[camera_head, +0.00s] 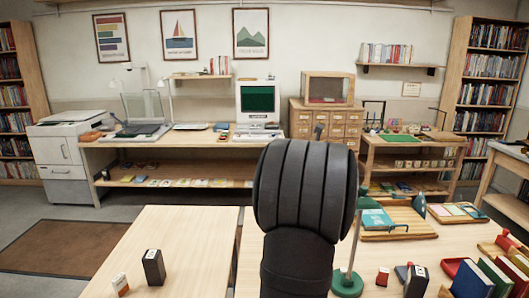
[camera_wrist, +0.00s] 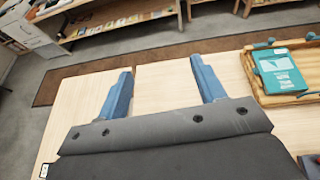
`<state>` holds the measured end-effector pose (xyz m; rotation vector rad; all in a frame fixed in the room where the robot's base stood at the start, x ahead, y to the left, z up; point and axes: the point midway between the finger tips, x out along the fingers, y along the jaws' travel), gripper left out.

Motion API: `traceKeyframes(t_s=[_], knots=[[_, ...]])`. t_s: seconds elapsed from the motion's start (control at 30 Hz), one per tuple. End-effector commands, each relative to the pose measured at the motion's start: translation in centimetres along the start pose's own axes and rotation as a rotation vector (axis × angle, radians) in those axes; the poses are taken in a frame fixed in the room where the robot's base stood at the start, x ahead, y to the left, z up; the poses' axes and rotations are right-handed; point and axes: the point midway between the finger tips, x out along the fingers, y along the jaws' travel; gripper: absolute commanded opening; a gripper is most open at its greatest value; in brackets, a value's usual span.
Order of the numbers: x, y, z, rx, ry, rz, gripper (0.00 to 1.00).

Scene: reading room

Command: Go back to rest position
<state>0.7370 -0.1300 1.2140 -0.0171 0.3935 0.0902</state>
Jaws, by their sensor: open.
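My gripper (camera_wrist: 162,88) shows in the wrist view with its two blue fingers spread wide apart. It is open and nothing is between the fingers. It is above a pale wooden table (camera_wrist: 160,110), near that table's far edge. In the head view my dark arm stands upright in the middle and hides part of the tables behind it. My gripper cannot be made out in the head view.
A teal book (camera_head: 376,219) lies on a wooden tray (camera_head: 412,228) right of my arm; they also show in the wrist view. A green-based stand (camera_head: 347,283) is close to my arm. A black box (camera_head: 153,267) stands on the left table (camera_head: 195,240), mostly bare.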

Motion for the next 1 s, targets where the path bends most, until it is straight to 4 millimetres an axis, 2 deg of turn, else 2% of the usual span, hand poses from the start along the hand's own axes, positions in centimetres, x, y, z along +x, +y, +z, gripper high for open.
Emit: traceKeyframes(t_s=[0.03, 0.3, 0.5, 0.7, 1.0], knots=[[-0.5, -1.0, 0.3, 0.004, -0.001, -0.015, 0.63], [-3.0, -5.5, 1.5, 0.033, -0.002, -0.085, 0.63], [-4.5, -7.8, 1.9, 0.048, -0.001, -0.120, 0.63], [-5.1, -8.7, 2.2, 0.055, -0.001, -0.135, 0.63], [-5.1, -8.8, 2.2, 0.056, -0.001, -0.136, 0.63]])
